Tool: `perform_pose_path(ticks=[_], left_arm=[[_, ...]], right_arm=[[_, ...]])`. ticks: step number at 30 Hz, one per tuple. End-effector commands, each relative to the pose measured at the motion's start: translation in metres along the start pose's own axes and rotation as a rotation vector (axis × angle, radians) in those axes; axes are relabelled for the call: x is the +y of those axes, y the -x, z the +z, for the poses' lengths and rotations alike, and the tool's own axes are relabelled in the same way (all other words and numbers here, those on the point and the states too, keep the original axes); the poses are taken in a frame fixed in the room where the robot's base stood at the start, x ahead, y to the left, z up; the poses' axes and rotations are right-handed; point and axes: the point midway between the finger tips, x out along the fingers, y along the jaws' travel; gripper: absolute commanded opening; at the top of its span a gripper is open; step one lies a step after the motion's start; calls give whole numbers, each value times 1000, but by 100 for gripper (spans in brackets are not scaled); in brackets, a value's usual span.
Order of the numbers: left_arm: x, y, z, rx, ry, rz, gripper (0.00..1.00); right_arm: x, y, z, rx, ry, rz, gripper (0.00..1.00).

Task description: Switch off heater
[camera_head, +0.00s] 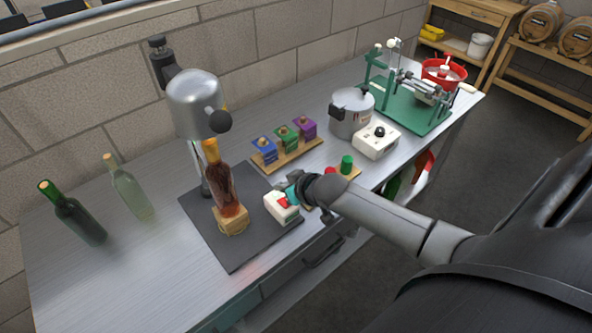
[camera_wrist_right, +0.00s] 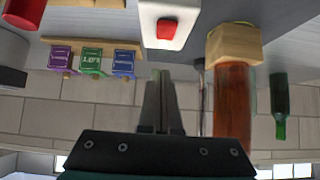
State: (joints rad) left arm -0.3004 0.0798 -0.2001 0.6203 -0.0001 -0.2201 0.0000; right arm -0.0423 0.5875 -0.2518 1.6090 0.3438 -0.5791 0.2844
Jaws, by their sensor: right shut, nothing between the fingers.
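A white switch box (camera_head: 281,211) with a red button sits on the dark mat, to the right of the bottle's wooden block. In the right wrist view the box (camera_wrist_right: 153,10) and its red button (camera_wrist_right: 167,28) show ahead of the fingertips. A silver dome-shaped device, seemingly the heater (camera_head: 195,112), stands at the back of the mat. My right gripper (camera_head: 288,193) is at the box, close to the red button. Its fingers (camera_wrist_right: 160,85) are shut and empty; whether they touch the button I cannot tell. My left gripper is not in view.
Two bottles stand at left. Coloured capsule holders (camera_head: 285,137), a silver pot (camera_head: 351,113), a white control box (camera_head: 376,140) and a green-based machine (camera_head: 412,108) stand along the bench.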

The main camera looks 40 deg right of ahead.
Motion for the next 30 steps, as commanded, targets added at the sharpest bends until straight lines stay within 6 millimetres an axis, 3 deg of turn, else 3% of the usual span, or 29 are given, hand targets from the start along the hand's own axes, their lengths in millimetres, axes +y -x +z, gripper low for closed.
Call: perform_pose_path(ticks=[4,21,30], left_arm=[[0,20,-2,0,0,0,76],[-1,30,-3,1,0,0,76],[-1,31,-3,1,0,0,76]], right_arm=[[0,12,-16,1,0,0,0],[0,93,-28,0,1,0,0],[0,105,-31,0,0,0,0]])
